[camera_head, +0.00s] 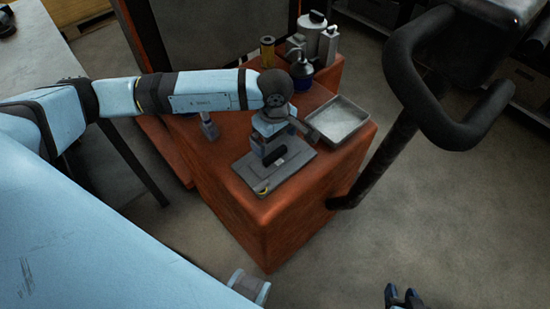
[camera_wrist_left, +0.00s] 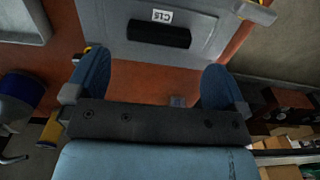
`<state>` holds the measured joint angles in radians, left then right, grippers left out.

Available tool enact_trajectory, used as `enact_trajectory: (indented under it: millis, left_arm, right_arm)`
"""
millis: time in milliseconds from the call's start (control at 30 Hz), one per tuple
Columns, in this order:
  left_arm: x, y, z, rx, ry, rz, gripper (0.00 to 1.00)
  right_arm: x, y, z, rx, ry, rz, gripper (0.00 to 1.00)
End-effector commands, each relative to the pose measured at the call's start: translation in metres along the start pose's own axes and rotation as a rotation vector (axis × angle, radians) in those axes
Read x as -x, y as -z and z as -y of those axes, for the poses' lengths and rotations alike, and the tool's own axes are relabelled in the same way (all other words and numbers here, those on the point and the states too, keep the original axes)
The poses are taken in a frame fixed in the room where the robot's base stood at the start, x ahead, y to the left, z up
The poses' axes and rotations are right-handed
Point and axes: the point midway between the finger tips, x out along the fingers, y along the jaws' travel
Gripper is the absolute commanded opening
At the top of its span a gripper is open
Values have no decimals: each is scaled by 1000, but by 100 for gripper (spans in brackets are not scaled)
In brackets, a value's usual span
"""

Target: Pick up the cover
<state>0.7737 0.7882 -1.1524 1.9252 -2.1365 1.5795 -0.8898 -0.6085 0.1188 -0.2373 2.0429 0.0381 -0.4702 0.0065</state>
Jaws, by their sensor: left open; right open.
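The cover is a flat grey plate (camera_head: 285,174) with a short black handle bar (camera_head: 275,156), lying on the orange cabinet top. In the left wrist view the cover (camera_wrist_left: 207,32) fills the upper middle, with a label reading C15 beside its black handle (camera_wrist_left: 159,33). My left gripper (camera_head: 268,143) hangs over the cover, pointing down and partly hiding it. Its two blue fingers (camera_wrist_left: 155,82) are apart, with nothing between them, and the handle shows beyond them. My right gripper (camera_head: 403,297) is open and empty at the bottom edge of the head view.
A metal tray (camera_head: 338,119) sits on the cabinet (camera_head: 262,228) just right of the cover. A black bar handle (camera_head: 370,163) rises right of the cabinet. The floor in front is clear.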

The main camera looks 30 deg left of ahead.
Motion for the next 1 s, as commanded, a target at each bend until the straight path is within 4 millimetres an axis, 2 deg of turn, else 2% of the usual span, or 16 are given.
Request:
enact_trajectory:
  millis: [167, 500, 700, 767, 900, 933, 1000]
  left_arm:
    - [-9, -1, 0, 0, 0, 2, 100]
    - [-53, -1, 0, 1, 0, 2, 100]
    - [-54, 0, 0, 0, -1, 2, 100]
    - [-54, 0, 0, 0, -1, 2, 88]
    - [-54, 0, 0, 0, -1, 2, 56]
    - [-54, 0, 0, 0, -1, 2, 52]
    - [-53, 0, 0, 0, -3, 2, 52]
  right_arm:
    - [-1, 4, -2, 3, -4, -7, 43]
    - [1, 8, -6, 12, -8, -13, 43]
    - [1, 6, -5, 12, -7, -9, 43]
    - [2, 4, -5, 11, -7, -7, 43]
    - [3, 2, -4, 9, -5, -1, 43]
    - [3, 1, -4, 9, -5, 0, 43]
    - [3, 1, -3, 8, -4, 1, 43]
